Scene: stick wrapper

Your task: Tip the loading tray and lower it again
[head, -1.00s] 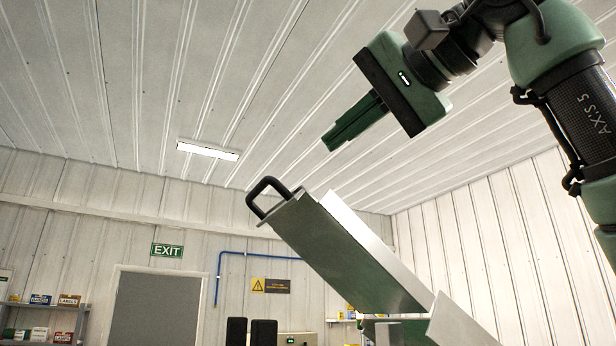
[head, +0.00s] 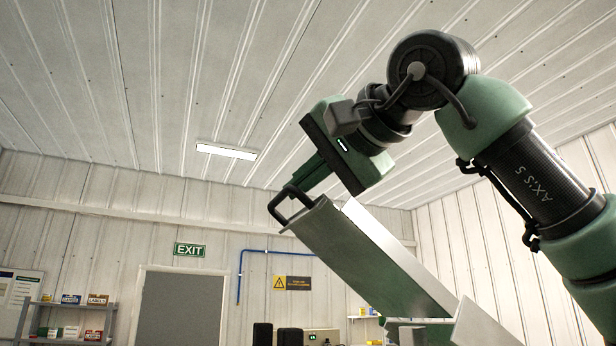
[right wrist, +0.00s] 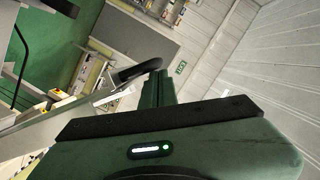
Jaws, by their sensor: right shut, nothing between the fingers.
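The loading tray (head: 375,262) is a metal trough that stands steeply tilted, its upper end toward the upper left. A black loop handle (head: 290,204) sits at that upper end. My right gripper (head: 297,183) is shut and empty, with its green fingers just above and behind the handle in the head view. In the right wrist view the fingers (right wrist: 157,88) point up beside the black handle (right wrist: 136,72). I cannot tell whether they touch it. My left gripper is not in view.
A grey door (head: 180,306) with an EXIT sign (head: 189,250) is in the back wall. Shelves with small boxes (head: 70,333) stand at the lower left. A blue pipe (head: 240,275) runs along the wall. The air left of the tray is clear.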

